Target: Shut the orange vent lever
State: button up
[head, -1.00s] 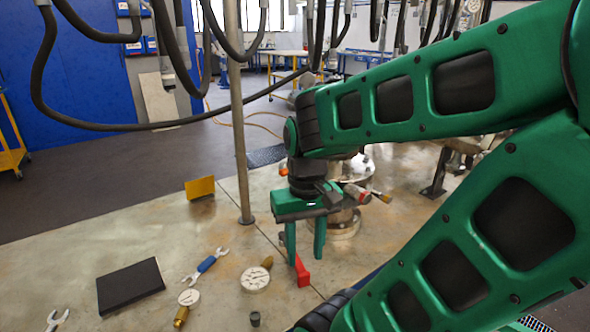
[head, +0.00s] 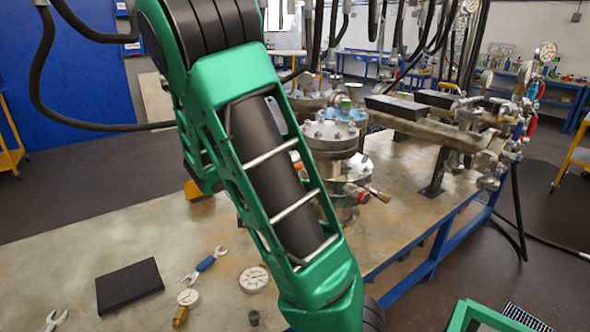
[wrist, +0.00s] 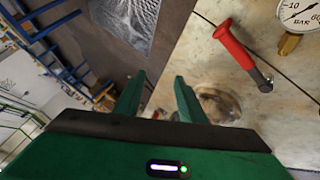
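A flanged metal vessel (head: 338,150) stands on the bench in the head view, partly hidden by my arm. A red fitting (head: 357,192) and a thin orange-brown piece (head: 379,195) stick out on its right side. I cannot tell for sure whether that piece is the orange vent lever; no lever shows clearly in the wrist view. My gripper (wrist: 160,98) shows in the wrist view with its two green fingers apart and nothing between them. It is hidden in the head view.
A red-handled tool (wrist: 240,50) lies on the bench near a pressure gauge (wrist: 302,12). A black slab (head: 129,286), a blue-handled wrench (head: 205,265) and a gauge (head: 254,279) lie at the front left. Pipework (head: 490,145) stands at the right.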

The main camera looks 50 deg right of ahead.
jog(key=w+a+r+m+t+h, duration=0.1)
jog(key=w+r+m+h, duration=0.5)
jog(key=w+r+h, duration=0.6)
jog(key=shift+y, duration=0.7)
jog(key=x, duration=1)
jog(key=shift+w+d+f, duration=0.35)
jog(key=shift+c, duration=0.3)
grip_shut()
